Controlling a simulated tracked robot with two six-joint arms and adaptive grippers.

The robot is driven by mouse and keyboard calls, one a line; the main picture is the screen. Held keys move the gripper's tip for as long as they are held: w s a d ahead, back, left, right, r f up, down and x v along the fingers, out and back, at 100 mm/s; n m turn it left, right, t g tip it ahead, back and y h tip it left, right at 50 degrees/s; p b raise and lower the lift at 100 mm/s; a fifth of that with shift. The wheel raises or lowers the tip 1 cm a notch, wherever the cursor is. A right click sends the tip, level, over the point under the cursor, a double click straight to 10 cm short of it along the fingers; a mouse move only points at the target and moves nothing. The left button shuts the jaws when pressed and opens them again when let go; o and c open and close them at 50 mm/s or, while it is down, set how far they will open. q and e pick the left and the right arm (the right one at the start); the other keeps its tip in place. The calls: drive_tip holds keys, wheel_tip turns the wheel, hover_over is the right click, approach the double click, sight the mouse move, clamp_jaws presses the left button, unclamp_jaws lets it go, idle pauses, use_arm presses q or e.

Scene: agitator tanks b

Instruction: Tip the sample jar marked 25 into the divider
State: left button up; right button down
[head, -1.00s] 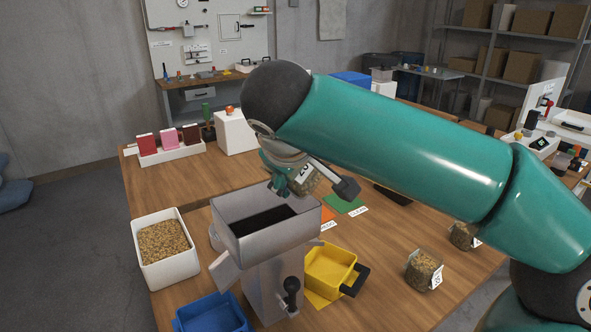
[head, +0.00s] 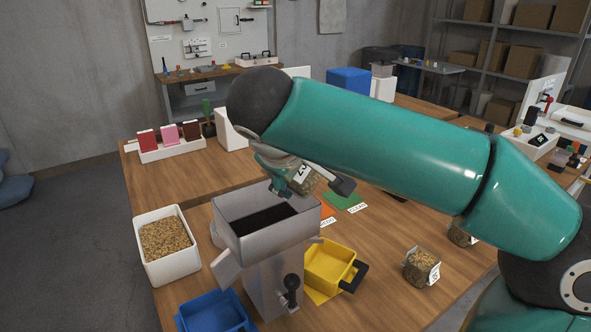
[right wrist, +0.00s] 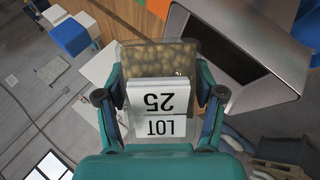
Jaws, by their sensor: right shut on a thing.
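My right gripper (right wrist: 160,105) is shut on a clear jar (right wrist: 160,62) of pale grains. In the head view the jar (head: 303,180) is tilted beside the top of the grey divider (head: 270,240). The divider's open hopper shows a dark inside, and it also appears in the right wrist view (right wrist: 235,60). In the head view my right gripper (head: 297,178) is partly hidden by my arm. My left gripper is not in view.
A white bin of grain (head: 168,262) stands left of the divider. A blue tray (head: 213,312) and a yellow tray (head: 328,268) sit by its base. Two more jars stand to the right, one nearer (head: 421,268) and one farther (head: 462,235). A red-and-pink rack (head: 172,150) stands behind.

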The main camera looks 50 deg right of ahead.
drive_tip(key=shift+p, duration=0.45)
drive_tip(key=shift+g+p, duration=0.3)
drive_tip(key=shift+g, duration=0.1)
drive_tip(key=shift+n, duration=0.3)
drive_tip(key=shift+g+h+p, duration=0.4)
drive_tip(key=shift+p, duration=0.3)
drive_tip(key=shift+f, duration=0.1)
drive_tip(key=shift+w+n+g+p, duration=0.1)
drive_tip(key=shift+n+g+p, duration=0.2)
drive_tip(key=shift+p, duration=0.25)
drive_tip(key=shift+f, duration=0.1)
idle(0.5)
